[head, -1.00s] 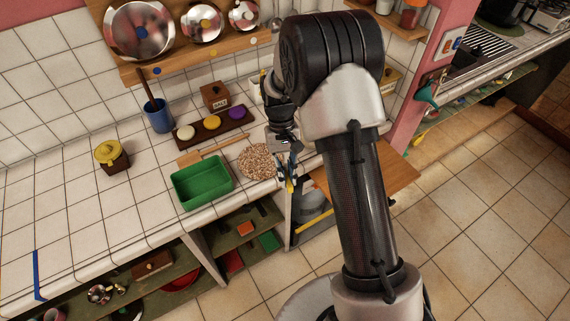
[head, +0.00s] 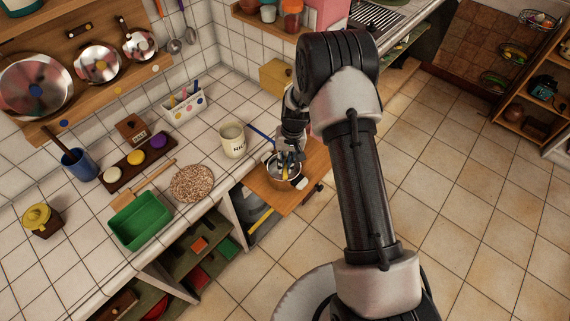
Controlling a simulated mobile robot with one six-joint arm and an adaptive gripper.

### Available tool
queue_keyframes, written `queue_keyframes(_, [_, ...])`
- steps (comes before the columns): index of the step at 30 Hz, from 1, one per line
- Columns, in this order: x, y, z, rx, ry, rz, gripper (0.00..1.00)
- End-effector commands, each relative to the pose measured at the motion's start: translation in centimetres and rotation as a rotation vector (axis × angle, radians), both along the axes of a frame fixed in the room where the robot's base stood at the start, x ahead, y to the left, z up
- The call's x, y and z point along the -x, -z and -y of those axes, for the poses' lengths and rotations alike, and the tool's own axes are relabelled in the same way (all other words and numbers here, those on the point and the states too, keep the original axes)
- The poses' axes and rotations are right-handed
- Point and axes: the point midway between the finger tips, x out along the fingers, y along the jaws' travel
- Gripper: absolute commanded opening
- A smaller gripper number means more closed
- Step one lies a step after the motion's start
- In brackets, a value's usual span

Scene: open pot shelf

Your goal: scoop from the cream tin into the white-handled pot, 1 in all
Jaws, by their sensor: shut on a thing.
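The cream tin (head: 233,142), with dark lettering, stands open and upright on the tiled counter. Something pale shows inside it. The scoop's bowl and any load are hidden by the gripper and the pot.
A round woven mat (head: 191,183) and a green tray (head: 141,219) lie left of the tin. The wooden board (head: 307,182) juts out beyond the counter; open floor lies right.

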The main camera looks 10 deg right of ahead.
Motion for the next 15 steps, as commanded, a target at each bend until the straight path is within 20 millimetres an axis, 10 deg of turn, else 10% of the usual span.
queue_keyframes(15, [-0.02, 1.00, 0.28, -0.204, 0.001, 0.035, 0.00])
